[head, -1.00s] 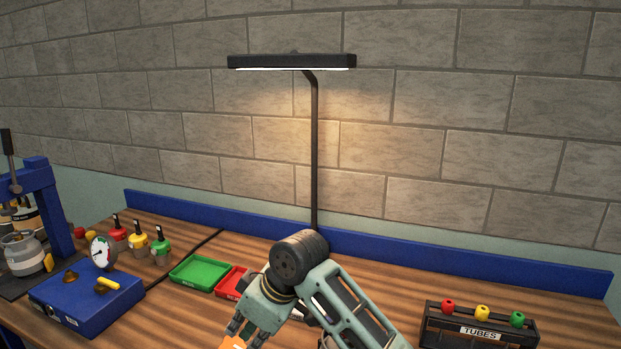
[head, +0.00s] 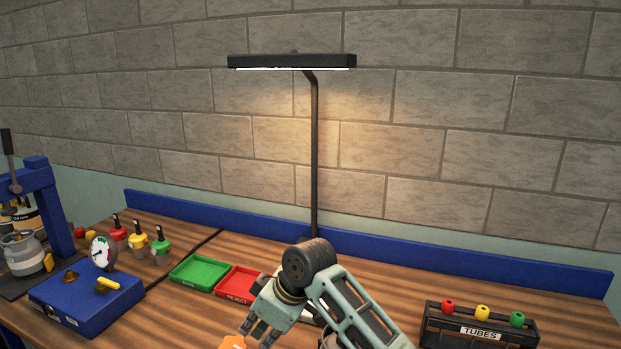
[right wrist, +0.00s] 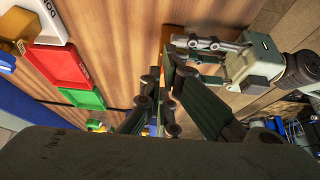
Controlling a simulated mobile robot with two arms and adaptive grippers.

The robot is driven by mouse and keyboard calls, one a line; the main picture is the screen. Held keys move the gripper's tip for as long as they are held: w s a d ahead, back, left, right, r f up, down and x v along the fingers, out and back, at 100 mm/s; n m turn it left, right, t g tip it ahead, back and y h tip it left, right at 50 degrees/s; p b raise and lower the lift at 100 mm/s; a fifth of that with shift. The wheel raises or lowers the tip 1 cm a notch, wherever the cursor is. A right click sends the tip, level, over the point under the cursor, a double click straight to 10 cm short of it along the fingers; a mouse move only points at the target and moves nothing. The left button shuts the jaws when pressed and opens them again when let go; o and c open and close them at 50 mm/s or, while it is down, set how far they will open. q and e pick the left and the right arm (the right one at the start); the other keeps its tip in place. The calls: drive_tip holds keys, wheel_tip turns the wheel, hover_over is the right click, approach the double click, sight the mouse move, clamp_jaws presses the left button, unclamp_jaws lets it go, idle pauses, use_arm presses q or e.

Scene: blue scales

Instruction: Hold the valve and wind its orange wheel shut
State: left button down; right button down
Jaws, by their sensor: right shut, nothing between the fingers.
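An orange piece (head: 233,342), likely the valve wheel, shows at the bottom edge of the head view. The rest of the valve is out of that view. My right gripper (head: 256,335) is just right of the orange piece, pointing down-left. It looks shut and empty. Its dark fingers come together in the middle of the right wrist view (right wrist: 167,98). My left gripper (right wrist: 190,45) shows at the upper right of that wrist view, with its fingers pointing left. I cannot tell whether it is open or holding something.
A green tray (head: 199,268) and a red tray (head: 238,281) lie behind my right gripper. A lamp post (head: 315,170) stands behind. A blue box (head: 85,302) with a gauge is at left, a tube rack (head: 478,330) at right. Bare bench lies between the arm and rack.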

drive_tip(key=shift+f, duration=1.25)
drive_tip(key=shift+s+a, duration=0.1)
drive_tip(key=shift+a, duration=0.5)
use_arm(q)
drive_tip(key=shift+d, duration=0.1)
use_arm(e)
drive_tip(key=shift+s, duration=0.3)
use_arm(q)
drive_tip(key=shift+s+d, duration=0.1)
drive_tip(key=shift+d, duration=0.05)
use_arm(e)
drive_tip(key=shift+s+a+r, duration=0.1)
drive_tip(key=shift+s+a, duration=0.2)
drive_tip(key=shift+s, duration=0.2)
drive_tip(key=shift+s+a, duration=0.25)
drive_tip(key=shift+s, duration=0.25)
drive_tip(key=shift+d, duration=0.1)
use_arm(q)
drive_tip(key=shift+a, duration=0.25)
use_arm(e)
drive_tip(key=shift+s+d+r, duration=0.1)
drive_tip(key=shift+d+r, duration=0.1)
drive_tip(key=shift+r, duration=1.3)
drive_tip(key=shift+s+d+r, duration=0.1)
drive_tip(key=shift+d+r, duration=0.1)
drive_tip(key=shift+r, duration=1.25)
